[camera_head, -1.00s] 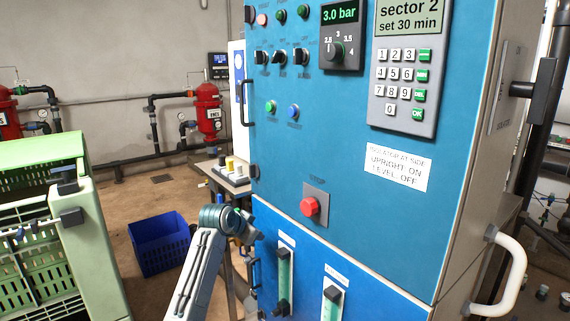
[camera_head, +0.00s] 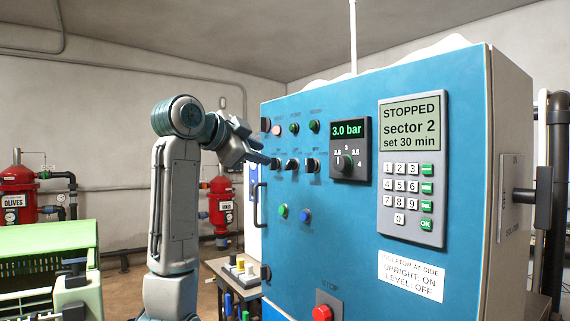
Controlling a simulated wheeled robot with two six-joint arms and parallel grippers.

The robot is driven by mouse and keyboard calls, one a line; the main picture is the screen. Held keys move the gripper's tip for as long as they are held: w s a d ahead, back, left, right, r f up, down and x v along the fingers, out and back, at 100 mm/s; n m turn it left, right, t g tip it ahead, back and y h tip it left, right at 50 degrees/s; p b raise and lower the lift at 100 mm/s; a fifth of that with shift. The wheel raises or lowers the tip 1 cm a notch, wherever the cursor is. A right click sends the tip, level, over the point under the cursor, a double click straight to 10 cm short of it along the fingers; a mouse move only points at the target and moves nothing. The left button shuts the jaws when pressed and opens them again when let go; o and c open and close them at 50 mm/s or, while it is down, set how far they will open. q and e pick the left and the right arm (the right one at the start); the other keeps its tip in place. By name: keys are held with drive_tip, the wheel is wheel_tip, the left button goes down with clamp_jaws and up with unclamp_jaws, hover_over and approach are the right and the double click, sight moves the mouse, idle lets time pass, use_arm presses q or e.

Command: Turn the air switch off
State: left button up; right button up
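The blue control cabinet (camera_head: 345,245) carries a row of three black rotary switches, left (camera_head: 276,163), middle (camera_head: 292,164) and right (camera_head: 311,164). The small labels near them are too small to read, so I cannot tell which is the air switch. My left gripper (camera_head: 262,158) is raised at the cabinet's left edge, with its tips close to the left switch. I cannot tell whether they touch it, or whether the fingers are open or shut. The middle and right switches look unobstructed. My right gripper is out of view.
Above the switches are several round buttons; below are a green button (camera_head: 283,210) and a blue one (camera_head: 305,215). A pressure dial (camera_head: 347,162), a keypad panel (camera_head: 412,170) and a red stop button (camera_head: 322,313) are to the right. A door handle (camera_head: 260,205) juts out below the gripper.

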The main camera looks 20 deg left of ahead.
sight(287, 164)
use_arm(q)
drive_tip(key=p+x, duration=0.3)
drive_tip(key=x, duration=0.6)
drive_tip(key=shift+w+d+f+p, duration=0.15)
drive_tip(key=shift+w+f+p, duration=0.15)
drive_tip(key=shift+w, duration=0.3)
drive_tip(key=c, duration=0.6)
drive_tip(key=shift+c, duration=0.2)
